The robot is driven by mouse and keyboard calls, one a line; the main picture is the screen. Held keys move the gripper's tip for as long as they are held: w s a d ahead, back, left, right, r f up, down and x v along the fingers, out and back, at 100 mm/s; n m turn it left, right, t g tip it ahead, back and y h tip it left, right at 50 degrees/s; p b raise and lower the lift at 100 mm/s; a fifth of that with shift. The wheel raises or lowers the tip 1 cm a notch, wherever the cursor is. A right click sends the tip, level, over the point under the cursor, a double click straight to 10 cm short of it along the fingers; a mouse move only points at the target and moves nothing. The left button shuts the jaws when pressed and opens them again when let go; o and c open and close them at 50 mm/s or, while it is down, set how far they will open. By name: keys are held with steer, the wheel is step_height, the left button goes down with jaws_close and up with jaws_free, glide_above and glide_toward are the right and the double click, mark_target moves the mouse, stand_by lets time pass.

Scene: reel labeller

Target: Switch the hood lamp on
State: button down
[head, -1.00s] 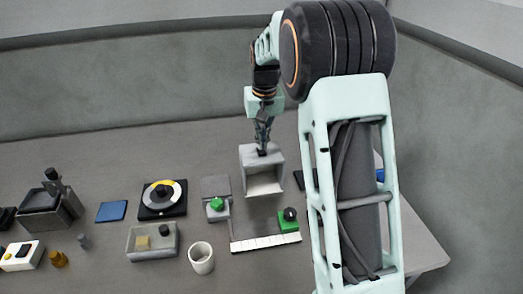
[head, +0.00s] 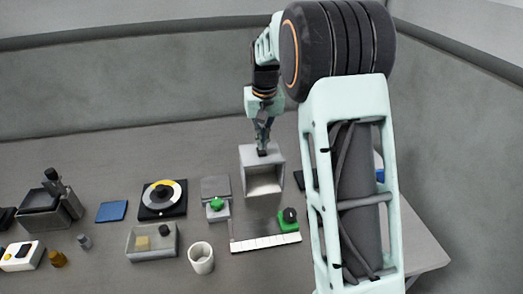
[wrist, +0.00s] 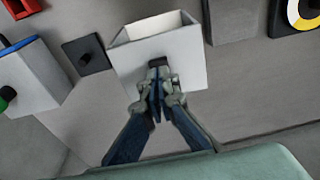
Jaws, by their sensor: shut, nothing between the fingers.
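The hood is a grey box with an open front (head: 246,160), standing near the middle of the table; in the wrist view it shows as a pale box (wrist: 190,72). A small black switch (head: 262,152) sits on its top; it also shows in the wrist view (wrist: 157,62), just past the fingertips. My gripper (head: 263,146) is shut and empty, pointing down at the switch from above. The fingertips (wrist: 157,82) look at or very near the switch, and I cannot tell whether they touch. They partly hide it. I cannot tell the lamp's state.
In front of the hood are a green block with a black knob (head: 288,222), a white strip (head: 265,243) and a white cup (head: 201,262). To the left are a grey device with a green button (head: 216,204), a reel on a black base (head: 163,199) and a tray (head: 152,257).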

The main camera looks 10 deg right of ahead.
mark_target(263, 153)
steer(key=shift+f+b, duration=0.6)
steer(key=shift+f, duration=0.4)
stand_by(0.3)
steer(key=shift+r+p, duration=2.8)
steer(key=shift+r, duration=0.8)
